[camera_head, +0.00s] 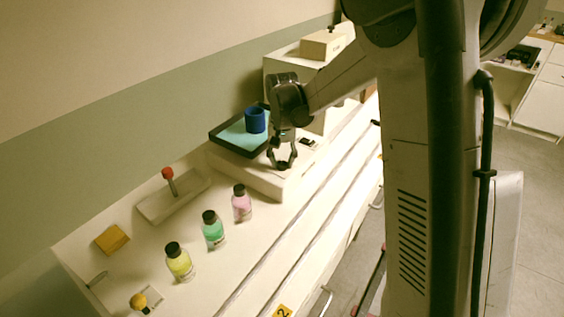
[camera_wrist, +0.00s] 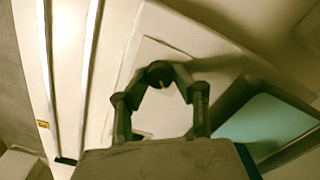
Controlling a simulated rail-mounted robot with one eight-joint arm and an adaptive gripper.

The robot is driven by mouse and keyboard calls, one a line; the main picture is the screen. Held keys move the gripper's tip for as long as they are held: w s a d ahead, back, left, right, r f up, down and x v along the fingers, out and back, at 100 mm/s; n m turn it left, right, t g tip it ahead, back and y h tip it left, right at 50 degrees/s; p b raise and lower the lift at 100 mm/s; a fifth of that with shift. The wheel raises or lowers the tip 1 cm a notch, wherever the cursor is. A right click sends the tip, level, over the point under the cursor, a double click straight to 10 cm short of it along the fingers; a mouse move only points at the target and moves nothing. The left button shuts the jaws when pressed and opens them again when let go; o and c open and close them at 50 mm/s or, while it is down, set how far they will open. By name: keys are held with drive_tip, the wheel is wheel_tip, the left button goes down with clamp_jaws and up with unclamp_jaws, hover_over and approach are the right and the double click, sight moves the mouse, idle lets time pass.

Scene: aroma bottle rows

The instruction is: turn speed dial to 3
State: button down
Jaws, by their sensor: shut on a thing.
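A pale flat machine (camera_head: 236,168) stands against the wall, with a black-rimmed tray lined in teal (camera_head: 229,137) on top. My gripper (camera_head: 283,160) points down at the machine's near right part. Its fingers are shut on the small dark speed dial (camera_wrist: 160,76), which the wrist view shows between the fingertips with a short light mark on it. The fingers cover much of the dial, and I cannot read its setting or any numbers. A small dark display (camera_head: 308,142) lies beside the gripper. The teal tray also shows in the wrist view (camera_wrist: 268,124), right of the gripper.
Pink (camera_head: 242,206), green (camera_head: 213,233) and yellow (camera_head: 179,265) bottles stand in a row to the front left. A red-knobbed lever (camera_head: 168,175) and a yellow block (camera_head: 112,239) are near the wall. A pale box (camera_head: 322,45) is behind.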

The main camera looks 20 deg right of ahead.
sight(282, 163)
idle(0.4)
drive_tip(key=c, duration=1.4)
unclamp_jaws()
wheel_tip(282, 163, up, 12)
drive_tip(key=s+r+n+t, duration=0.1)
drive_tip(key=s+r+t, duration=0.15)
drive_tip(key=s, duration=0.55)
drive_tip(key=s+r+n+t, duration=0.1)
drive_tip(key=s+r, duration=0.2)
drive_tip(key=s, duration=0.5)
drive_tip(key=s+f+t, duration=0.1)
drive_tip(key=s, duration=0.3)
drive_tip(key=s+f+n+t, duration=0.1)
drive_tip(key=s, duration=0.3)
drive_tip(key=s+f+t, duration=0.1)
drive_tip(key=s+f, duration=0.1)
drive_tip(key=s, duration=0.3)
drive_tip(key=shift+s+t, duration=0.1)
drive_tip(key=shift+t, duration=0.25)
